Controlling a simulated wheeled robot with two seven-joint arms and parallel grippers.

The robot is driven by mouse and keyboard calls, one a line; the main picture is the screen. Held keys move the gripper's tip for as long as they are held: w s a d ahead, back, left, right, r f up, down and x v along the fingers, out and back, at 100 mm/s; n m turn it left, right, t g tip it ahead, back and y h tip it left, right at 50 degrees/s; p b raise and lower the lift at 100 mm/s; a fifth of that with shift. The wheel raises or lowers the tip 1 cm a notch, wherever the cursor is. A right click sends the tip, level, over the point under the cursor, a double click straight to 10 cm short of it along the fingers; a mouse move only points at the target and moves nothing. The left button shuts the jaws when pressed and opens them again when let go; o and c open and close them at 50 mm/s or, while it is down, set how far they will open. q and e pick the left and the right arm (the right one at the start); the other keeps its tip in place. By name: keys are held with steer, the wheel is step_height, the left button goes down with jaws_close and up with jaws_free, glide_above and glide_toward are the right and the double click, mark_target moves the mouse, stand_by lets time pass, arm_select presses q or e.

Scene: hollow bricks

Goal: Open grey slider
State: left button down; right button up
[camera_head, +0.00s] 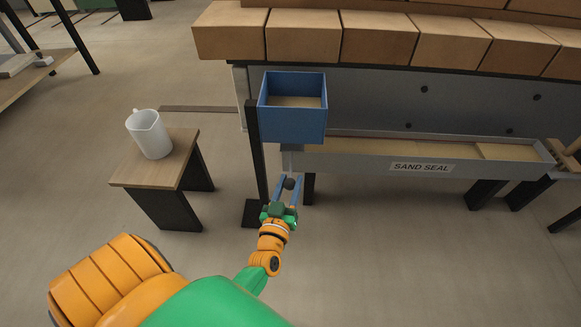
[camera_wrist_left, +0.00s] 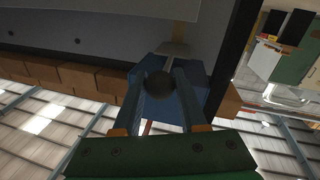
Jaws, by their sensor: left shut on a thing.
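The grey slider shows only in part. A dark round knob (camera_head: 289,183) sits below the blue box (camera_head: 292,122), and I take it to be the slider's handle. My left gripper (camera_head: 289,182) has its two blue fingers shut on this knob, one on each side. In the left wrist view the knob (camera_wrist_left: 160,84) sits between the fingertips, with a pale grey piece (camera_wrist_left: 174,48) just beyond it. The blue box (camera_wrist_left: 198,78) lies behind the fingers there. I cannot tell how far the slider is drawn out. My right gripper is not in view.
A grey tray labelled SAND SEAL (camera_head: 380,163) runs along the bench to the right of the blue box. Several tan bricks (camera_head: 380,40) line the top. A black post (camera_head: 256,160) stands beside the box. A white jug (camera_head: 150,134) is on a small stool (camera_head: 148,173) at left.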

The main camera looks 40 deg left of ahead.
arm_select(q)
steer(key=shift+s+d, duration=0.1)
steer(key=shift+s, duration=0.05)
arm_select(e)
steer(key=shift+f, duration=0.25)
arm_select(q)
steer(key=shift+c, duration=2.3)
jaws_free()
steer(key=shift+f, duration=0.1)
steer(key=shift+s, duration=0.1)
steer(key=p+v, duration=0.1)
steer(key=v, duration=0.6)
steer(key=shift+p, duration=0.3)
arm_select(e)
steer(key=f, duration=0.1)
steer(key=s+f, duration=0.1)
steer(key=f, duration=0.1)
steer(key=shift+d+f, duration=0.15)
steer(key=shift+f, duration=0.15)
